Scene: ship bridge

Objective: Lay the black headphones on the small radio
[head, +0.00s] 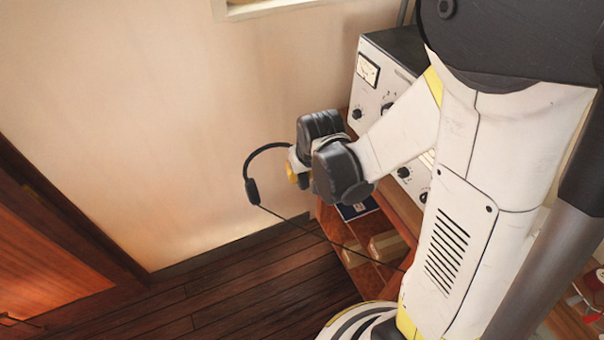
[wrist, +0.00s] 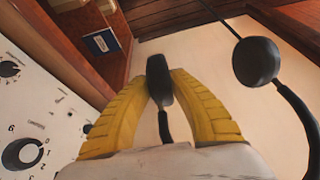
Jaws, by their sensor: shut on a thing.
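The black headphones (head: 252,190) hang in the air at the left of my wrist in the head view. One ear cup and part of the curved headband show there, and a thin cord runs down to the right. In the wrist view, my gripper (wrist: 160,85) has its yellow fingers shut on one ear cup (wrist: 158,80). The other ear cup (wrist: 256,61) hangs free to the right. The radio (head: 372,85) is a white-fronted box with a meter and knobs, behind my arm; my arm hides part of it. Its panel also shows at the left in the wrist view (wrist: 40,120).
A wooden shelf unit (head: 333,222) stands under the radio, with a dark blue book (head: 357,208) and boxes (head: 386,245) in it. A pale wall (head: 150,120) is behind. Wooden floor (head: 250,290) lies open at the lower left, beside a wooden door (head: 50,240).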

